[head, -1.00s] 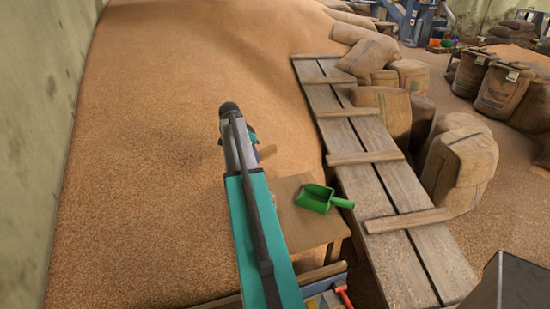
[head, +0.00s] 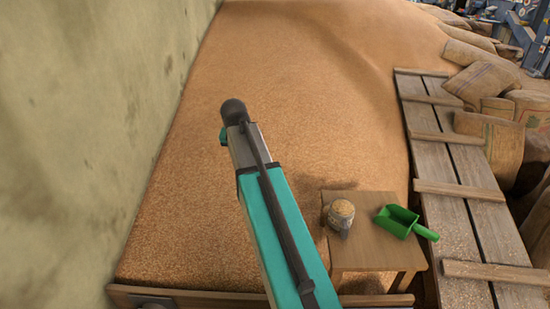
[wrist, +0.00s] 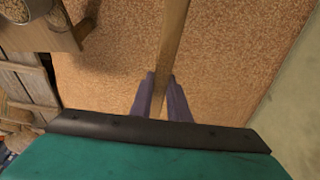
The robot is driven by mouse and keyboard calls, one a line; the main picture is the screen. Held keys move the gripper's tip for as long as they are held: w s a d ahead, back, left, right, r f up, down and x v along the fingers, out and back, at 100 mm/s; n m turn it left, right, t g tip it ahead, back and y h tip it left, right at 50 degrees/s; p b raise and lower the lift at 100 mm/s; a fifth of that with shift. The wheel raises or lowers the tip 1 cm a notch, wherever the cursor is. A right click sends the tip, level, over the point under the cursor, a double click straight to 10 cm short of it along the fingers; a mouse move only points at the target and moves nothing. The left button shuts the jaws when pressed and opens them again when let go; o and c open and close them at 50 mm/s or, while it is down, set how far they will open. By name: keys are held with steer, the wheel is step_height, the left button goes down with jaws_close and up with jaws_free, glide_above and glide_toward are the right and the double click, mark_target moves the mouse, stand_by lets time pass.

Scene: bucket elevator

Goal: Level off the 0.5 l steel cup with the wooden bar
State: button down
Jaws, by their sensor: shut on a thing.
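The steel cup (head: 339,220) stands upright on a small wooden table (head: 360,255), with grain heaped above its rim. It also shows at the top left corner of the wrist view (wrist: 27,12), partly cut off. The wooden bar (wrist: 172,40) is held between the purple fingers of my gripper (wrist: 160,100), which is shut on it. The bar is over the grain heap, apart from the cup. In the head view my arm hides the bar and most of the gripper, which are to the left of the table.
A green scoop (head: 402,221) lies on the table to the right of the cup. A large grain heap (head: 310,90) fills the middle, with a wall (head: 100,120) at left. A plank walkway (head: 450,165) and sacks (head: 490,140) are at right.

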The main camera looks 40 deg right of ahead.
steer(key=s+a+r+n+y, duration=0.1)
steer(key=a+n, duration=0.3)
steer(key=a, duration=0.8)
steer(key=s+a+r+n+t+y+b, duration=0.1)
steer(key=a+r+n+y, duration=0.1)
steer(key=a, duration=1)
steer(key=r+n, duration=0.1)
steer(key=n, duration=0.1)
steer(key=shift+r+n, duration=0.15)
steer(key=shift+n, duration=0.15)
